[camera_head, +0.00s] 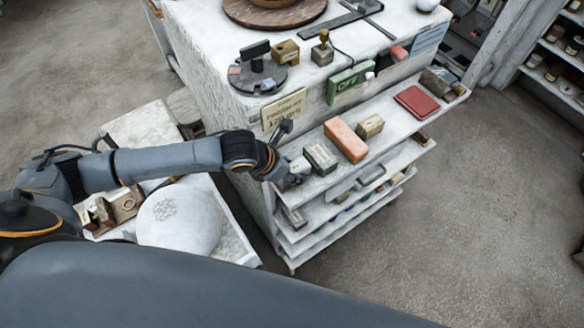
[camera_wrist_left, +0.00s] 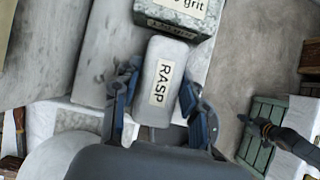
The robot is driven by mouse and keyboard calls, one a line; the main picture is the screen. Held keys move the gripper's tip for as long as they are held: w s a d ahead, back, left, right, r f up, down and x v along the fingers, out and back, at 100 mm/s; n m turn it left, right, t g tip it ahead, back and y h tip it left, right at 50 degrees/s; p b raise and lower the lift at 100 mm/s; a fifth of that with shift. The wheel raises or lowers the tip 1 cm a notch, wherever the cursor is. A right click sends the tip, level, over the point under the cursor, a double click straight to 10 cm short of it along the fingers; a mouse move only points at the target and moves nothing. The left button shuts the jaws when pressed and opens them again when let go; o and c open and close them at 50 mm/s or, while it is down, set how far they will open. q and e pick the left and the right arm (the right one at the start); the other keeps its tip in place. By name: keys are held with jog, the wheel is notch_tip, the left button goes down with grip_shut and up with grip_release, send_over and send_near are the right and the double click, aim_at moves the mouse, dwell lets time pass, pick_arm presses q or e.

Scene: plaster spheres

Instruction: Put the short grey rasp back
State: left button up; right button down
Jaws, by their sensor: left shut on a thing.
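The short grey rasp is a pale grey block with a label reading RASP (camera_wrist_left: 163,75). In the left wrist view it lies between the two fingers of my left gripper (camera_wrist_left: 160,105), which is shut on it. In the head view my left gripper (camera_head: 288,178) is at the near left end of the pulled-out top shelf (camera_head: 345,182), and the rasp's pale end (camera_head: 300,166) shows beside it. A dark grey-green grit box (camera_head: 321,158) sits just beyond the rasp. Whether the rasp touches the shelf is unclear.
Open drawers lie below. A white sphere (camera_head: 182,222) stands lower left. A dark jointed arm (camera_wrist_left: 285,135) shows by a green crate (camera_wrist_left: 262,120). Floor at right is clear.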

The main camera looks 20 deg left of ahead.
pick_arm(q)
jog(key=o, duration=1.2)
jog(key=shift+o, duration=0.2)
pick_arm(e)
jog(key=shift+a, duration=0.5)
pick_arm(q)
jog(key=b+v, duration=0.1)
jog(key=v, duration=1.1)
jog(key=shift+b, duration=0.3)
pick_arm(e)
jog(key=shift+w+d+f, duration=0.15)
jog(key=shift+d+f, duration=0.2)
jog(key=shift+f, duration=0.4)
